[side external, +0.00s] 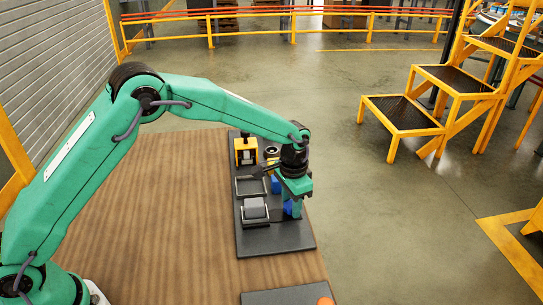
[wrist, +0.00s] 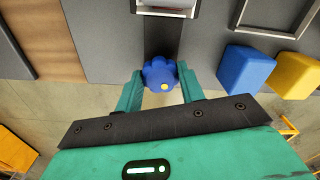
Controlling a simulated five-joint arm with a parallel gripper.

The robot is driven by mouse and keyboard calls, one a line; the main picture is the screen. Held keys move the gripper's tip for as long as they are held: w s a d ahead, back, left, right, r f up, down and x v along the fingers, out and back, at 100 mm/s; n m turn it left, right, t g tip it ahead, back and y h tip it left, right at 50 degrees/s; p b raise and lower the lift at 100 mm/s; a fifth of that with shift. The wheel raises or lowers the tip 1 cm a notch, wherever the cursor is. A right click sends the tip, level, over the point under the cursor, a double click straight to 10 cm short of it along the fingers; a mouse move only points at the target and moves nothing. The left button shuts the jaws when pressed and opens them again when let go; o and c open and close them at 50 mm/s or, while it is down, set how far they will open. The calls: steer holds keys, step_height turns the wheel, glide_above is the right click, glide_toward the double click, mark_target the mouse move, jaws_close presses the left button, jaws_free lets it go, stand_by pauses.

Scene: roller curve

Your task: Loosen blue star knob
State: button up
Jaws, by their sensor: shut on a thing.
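The blue star knob (wrist: 158,72) shows in the wrist view between the two green fingers of my gripper (wrist: 160,90). It has a lobed rim and a small yellow mark near its front edge. My gripper is shut on the knob, one finger on each side. In the side external view my gripper (side external: 293,205) points down at the right edge of the dark board, and a bit of the blue knob (side external: 288,208) shows beside the fingers. The rest of the knob is hidden by the gripper there.
The dark board (side external: 275,240) lies on the wooden table (side external: 150,200). A grey roller in a frame (side external: 255,208) is left of my gripper. A yellow block-like fixture (side external: 245,150) stands behind. In the wrist view a blue block (wrist: 245,70) and a yellow block (wrist: 295,75) are at right.

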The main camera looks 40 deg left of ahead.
mark_target(290, 205)
steer(key=shift+s+a+f+n, duration=0.1)
steer(key=shift+f+n, duration=0.15)
steer(key=shift+n, duration=0.65)
steer(key=o, duration=1)
steer(key=shift+c, duration=0.2)
steer(key=shift+r, duration=0.1)
steer(key=shift+r, duration=0.1)
steer(key=shift+r, duration=3.8)
